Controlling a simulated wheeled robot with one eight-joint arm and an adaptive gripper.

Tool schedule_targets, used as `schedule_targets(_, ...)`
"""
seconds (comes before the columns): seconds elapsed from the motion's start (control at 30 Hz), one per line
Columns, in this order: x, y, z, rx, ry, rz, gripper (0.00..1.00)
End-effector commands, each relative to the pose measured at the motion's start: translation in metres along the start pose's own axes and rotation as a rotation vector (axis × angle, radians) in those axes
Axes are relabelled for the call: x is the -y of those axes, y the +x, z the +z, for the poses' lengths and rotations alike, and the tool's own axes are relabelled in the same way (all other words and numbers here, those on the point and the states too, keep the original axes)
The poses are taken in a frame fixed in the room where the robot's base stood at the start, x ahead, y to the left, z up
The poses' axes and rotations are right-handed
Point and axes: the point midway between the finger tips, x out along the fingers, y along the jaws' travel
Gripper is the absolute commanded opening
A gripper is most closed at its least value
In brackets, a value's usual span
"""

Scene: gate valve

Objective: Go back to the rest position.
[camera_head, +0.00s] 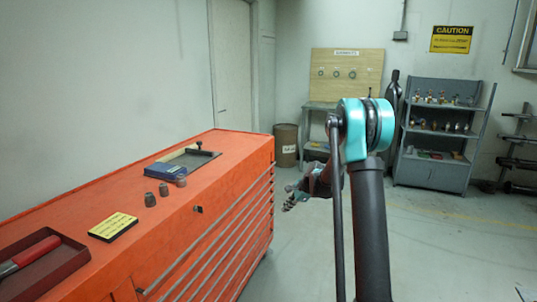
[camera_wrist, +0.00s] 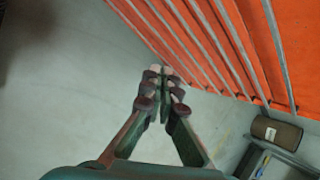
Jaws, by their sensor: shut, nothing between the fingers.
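My gripper (camera_head: 290,204) is in the head view, right of the orange tool cabinet (camera_head: 160,226) and lower than its top. It appears apart from the cabinet, and part of it is hidden behind my arm. In the wrist view my gripper (camera_wrist: 160,72) has its fingertips together with nothing between them. The cabinet's orange drawer side (camera_wrist: 228,35) fills the upper right of that view.
On the cabinet lie a red tray (camera_head: 75,262), a yellow label block (camera_head: 113,227), several small dark fittings (camera_head: 150,199) and a blue item (camera_head: 165,170). A brown barrel (camera_head: 286,145), workbench and grey shelf (camera_head: 435,171) stand behind. The floor at right is clear.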

Motion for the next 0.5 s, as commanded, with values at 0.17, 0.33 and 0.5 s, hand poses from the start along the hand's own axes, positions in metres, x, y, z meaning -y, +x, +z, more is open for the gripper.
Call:
schedule_targets(0.17,-0.049,-0.049,0.014,-0.075,-0.219,0.02,0.0)
schedule_targets(0.33,-0.1,-0.089,0.024,-0.142,-0.432,0.052,0.0)
schedule_targets(0.5,-0.157,-0.122,0.031,-0.204,-0.645,0.099,0.0)
